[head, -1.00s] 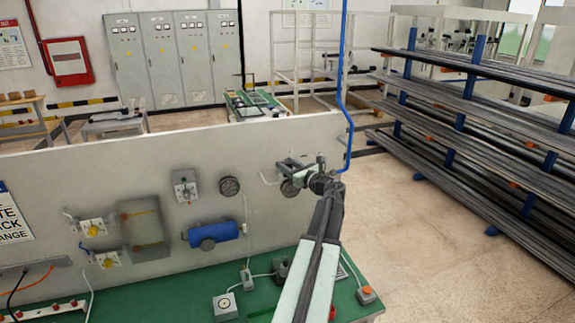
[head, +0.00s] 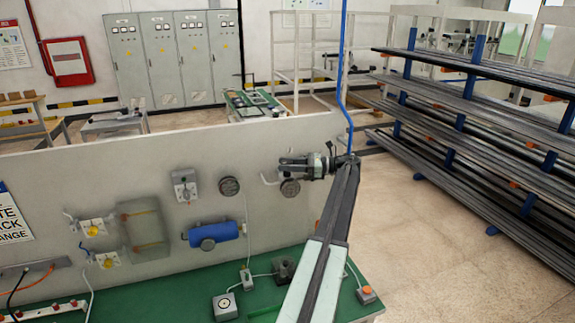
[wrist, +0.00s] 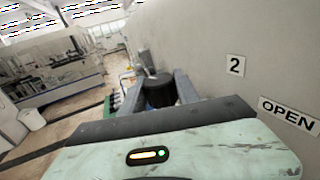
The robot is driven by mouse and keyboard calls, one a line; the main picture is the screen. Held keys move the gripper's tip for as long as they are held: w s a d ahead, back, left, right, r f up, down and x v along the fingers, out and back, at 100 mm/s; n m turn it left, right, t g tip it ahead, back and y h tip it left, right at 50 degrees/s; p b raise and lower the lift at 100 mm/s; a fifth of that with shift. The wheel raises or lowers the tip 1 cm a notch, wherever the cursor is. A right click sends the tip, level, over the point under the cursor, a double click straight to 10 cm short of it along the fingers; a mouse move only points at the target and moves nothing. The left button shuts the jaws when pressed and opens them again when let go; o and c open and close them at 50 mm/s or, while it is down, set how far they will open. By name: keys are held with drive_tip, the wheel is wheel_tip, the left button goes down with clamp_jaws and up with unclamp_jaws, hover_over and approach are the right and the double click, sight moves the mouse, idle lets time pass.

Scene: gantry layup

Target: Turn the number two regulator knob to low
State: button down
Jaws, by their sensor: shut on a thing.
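My gripper (head: 284,163) is at the right part of the upright grey panel (head: 150,160), above a dark round fitting (head: 290,187). In the wrist view my gripper's two fingers (wrist: 158,98) are on either side of a black cylindrical knob (wrist: 157,92) and shut on it. A white label with a "2" (wrist: 235,65) is on the panel to the right of the knob. The knob's pointer and any low mark are hidden, so its setting cannot be read.
An "OPEN" label (wrist: 289,116) is beside my gripper. A second round fitting (head: 229,186), a blue cylinder (head: 214,234) and a grey box (head: 185,186) are on the panel. A green bench (head: 262,297) lies below. Blue racks of bars (head: 455,125) stand at right.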

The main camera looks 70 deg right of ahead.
drive_tip(key=shift+r+n+g+y, duration=0.1)
drive_tip(key=shift+n+g+y, duration=0.4)
drive_tip(key=shift+y, duration=0.4)
drive_tip(key=c, duration=0.9)
unclamp_jaws()
drive_tip(key=shift+w, duration=0.1)
